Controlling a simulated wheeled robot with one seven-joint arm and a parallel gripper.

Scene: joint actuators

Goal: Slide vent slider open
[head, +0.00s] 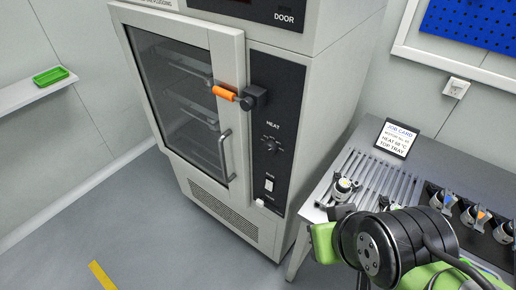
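The tall grey oven-like cabinet has a black control panel (275,130) to the right of its glass door. Near the foot of this panel is a small white tab (259,202), which looks like the vent slider. Its label is too small to read, and I cannot tell how far along its travel it stands. A white rocker switch (269,185) sits just above it. My green and black arm is at the lower right, in front of the bench and apart from the slider. My gripper's fingers cannot be made out.
The door (185,100) looks shut, with an orange-handled latch (225,93) across its edge and a heat knob (271,144) on the panel. A bench (328,182) with several actuators and a job card (396,138) stands right. The floor in front is clear.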

